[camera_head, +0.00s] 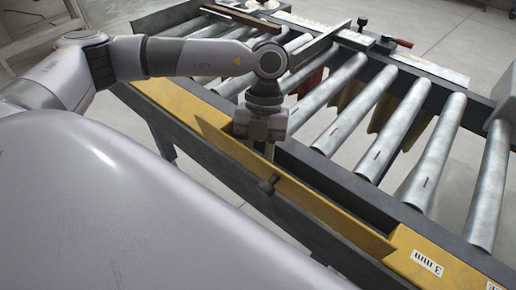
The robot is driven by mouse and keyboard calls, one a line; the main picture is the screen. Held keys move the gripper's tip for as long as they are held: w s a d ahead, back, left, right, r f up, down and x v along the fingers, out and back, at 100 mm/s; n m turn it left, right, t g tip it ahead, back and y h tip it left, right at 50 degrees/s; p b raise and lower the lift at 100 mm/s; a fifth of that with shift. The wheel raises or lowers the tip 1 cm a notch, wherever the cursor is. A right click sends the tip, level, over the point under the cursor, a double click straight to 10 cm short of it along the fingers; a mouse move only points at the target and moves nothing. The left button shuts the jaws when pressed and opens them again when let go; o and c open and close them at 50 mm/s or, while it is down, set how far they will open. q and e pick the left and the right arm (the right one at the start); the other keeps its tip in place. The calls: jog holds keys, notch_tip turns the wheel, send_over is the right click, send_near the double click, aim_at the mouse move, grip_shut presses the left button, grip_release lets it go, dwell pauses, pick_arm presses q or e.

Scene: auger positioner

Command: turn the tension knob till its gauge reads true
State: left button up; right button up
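A small dark knob (268,186) sticks out from the yellow side rail (330,222) of a roller conveyor. I cannot tell for sure that it is the tension knob. My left arm reaches in from the left, and my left gripper (269,150) points down just above and behind this knob, apart from it in the picture. Its fingers are small and partly hidden by the rail, so their opening is unclear. No gauge face can be made out. My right gripper is not in view.
Metal rollers (360,112) lie across the conveyor, with brown flaps hanging between some. A stop bar with a red handle (404,43) and a black knob (361,23) crosses the far side.

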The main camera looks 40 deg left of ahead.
pick_arm(q)
jog(key=shift+w+a+r, duration=0.1)
jog(key=o, duration=1)
jog(key=shift+o, duration=0.2)
